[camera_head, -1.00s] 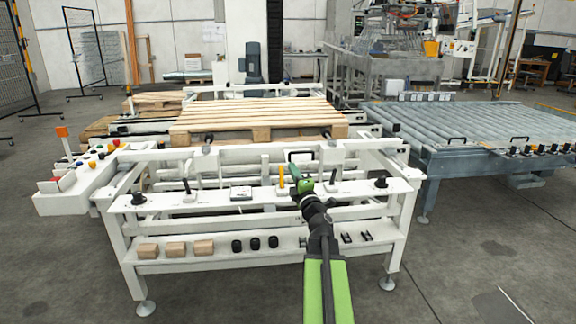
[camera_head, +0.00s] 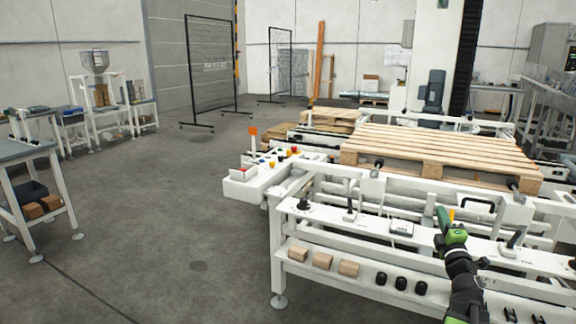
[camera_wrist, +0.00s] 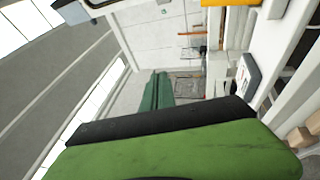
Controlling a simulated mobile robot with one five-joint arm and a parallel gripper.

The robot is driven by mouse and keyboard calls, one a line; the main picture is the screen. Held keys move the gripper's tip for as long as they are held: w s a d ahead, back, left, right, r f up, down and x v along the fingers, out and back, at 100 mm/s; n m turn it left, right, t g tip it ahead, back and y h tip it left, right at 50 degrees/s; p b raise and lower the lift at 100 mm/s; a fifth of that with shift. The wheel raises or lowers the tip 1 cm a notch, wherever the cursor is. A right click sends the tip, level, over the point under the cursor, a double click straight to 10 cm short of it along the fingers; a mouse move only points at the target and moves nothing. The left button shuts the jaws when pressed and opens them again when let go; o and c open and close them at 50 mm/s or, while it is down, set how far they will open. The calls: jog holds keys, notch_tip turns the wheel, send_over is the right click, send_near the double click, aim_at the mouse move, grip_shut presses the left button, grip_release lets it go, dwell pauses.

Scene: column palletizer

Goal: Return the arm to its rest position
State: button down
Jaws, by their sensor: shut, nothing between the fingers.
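My arm, green and black, rises from the lower right of the head view. My gripper (camera_head: 444,216) is at its top end, in front of the white frame (camera_head: 365,228) of the pallet station. It is shut and empty. In the wrist view, a dark green finger part of my gripper (camera_wrist: 156,92) shows beyond a large green and black part of my own arm. I cannot tell whether the gripper touches the frame.
The frame's lower shelf holds three wooden blocks (camera_head: 322,261) and three black knobs (camera_head: 401,283). A wooden pallet (camera_head: 440,150) lies behind. A control box (camera_head: 245,186) juts out left. A bench (camera_head: 30,150) stands at far left. The floor (camera_head: 160,220) between is clear.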

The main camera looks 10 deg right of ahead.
jog(key=w+a+f+m+y, duration=0.1)
jog(key=w+a, duration=0.3)
jog(key=a, duration=0.4)
jog(key=w+a+f+m+g+y, duration=0.15)
jog(key=w+a, duration=0.25)
jog(key=a, duration=0.4)
jog(key=w+a+f, duration=0.2)
jog(key=w+a, duration=0.2)
jog(key=a, duration=0.4)
jog(key=a+f+m+g, duration=0.5)
jog(key=a+f, duration=0.3)
jog(key=f, duration=0.3)
jog(key=s+a+f+m+g+y, duration=0.2)
jog(key=s+a+f+m+g, duration=0.25)
jog(key=s+f+g, duration=0.45)
jog(key=s+a+f+m+g+y, duration=0.2)
jog(key=s+a+f+m+g, duration=0.3)
jog(key=s, duration=0.7)
notch_tip(320, 180, up, 30)
jog(key=s+n+p, duration=0.1)
jog(key=p, duration=2.9)
jog(key=shift+s+a+f+n+p, duration=0.15)
jog(key=shift+a+f+n+p, duration=0.1)
jog(key=shift+a+n+p, duration=0.2)
